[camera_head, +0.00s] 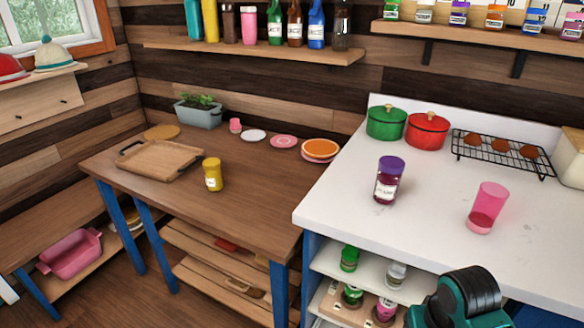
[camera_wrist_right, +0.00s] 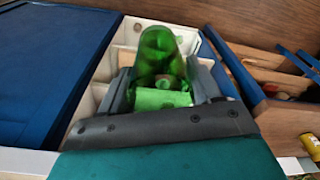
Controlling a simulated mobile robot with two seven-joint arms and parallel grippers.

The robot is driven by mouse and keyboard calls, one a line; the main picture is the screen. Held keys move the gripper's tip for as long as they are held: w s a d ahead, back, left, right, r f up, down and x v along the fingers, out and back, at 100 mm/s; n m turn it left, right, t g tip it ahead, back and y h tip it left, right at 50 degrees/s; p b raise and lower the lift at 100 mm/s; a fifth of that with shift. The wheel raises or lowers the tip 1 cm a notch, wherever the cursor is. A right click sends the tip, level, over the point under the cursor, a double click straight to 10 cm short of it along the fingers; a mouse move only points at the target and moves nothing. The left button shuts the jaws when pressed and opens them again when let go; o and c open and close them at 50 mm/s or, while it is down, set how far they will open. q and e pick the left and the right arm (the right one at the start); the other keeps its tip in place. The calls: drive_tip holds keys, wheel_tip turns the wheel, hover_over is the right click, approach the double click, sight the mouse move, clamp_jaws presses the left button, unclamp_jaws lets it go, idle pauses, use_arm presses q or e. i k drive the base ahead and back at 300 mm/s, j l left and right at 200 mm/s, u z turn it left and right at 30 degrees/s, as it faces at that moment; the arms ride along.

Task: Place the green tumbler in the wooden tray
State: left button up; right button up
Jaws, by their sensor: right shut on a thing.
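The green tumbler (camera_wrist_right: 158,50) is see-through and sits between the two fingers of my right gripper (camera_wrist_right: 163,82) in the right wrist view. The gripper is shut on it. The wooden tray (camera_head: 160,158) lies empty on the left part of the brown wooden table in the head view, far from the tumbler. The head view shows only a teal and black part of my right arm at the bottom right; the tumbler does not show there. My left gripper is in neither view.
A yellow jar (camera_head: 213,175) stands just right of the tray. A planter (camera_head: 198,112), a round board (camera_head: 161,132) and plates (camera_head: 320,149) are at the table's back. The white counter (camera_head: 340,205) holds a purple-lidded jar (camera_head: 389,180) and a pink tumbler (camera_head: 487,208). Open shelves lie below it.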

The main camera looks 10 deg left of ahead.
sight(146, 156)
drive_tip(key=i+j+u, duration=0.3)
drive_tip(key=i+j, duration=0.2)
drive_tip(key=j, duration=0.55)
drive_tip(key=i+j+u, duration=0.3)
drive_tip(key=i+j, duration=0.35)
drive_tip(key=j, duration=0.3)
drive_tip(key=i+j+u, duration=0.3)
drive_tip(key=i+j, duration=0.4)
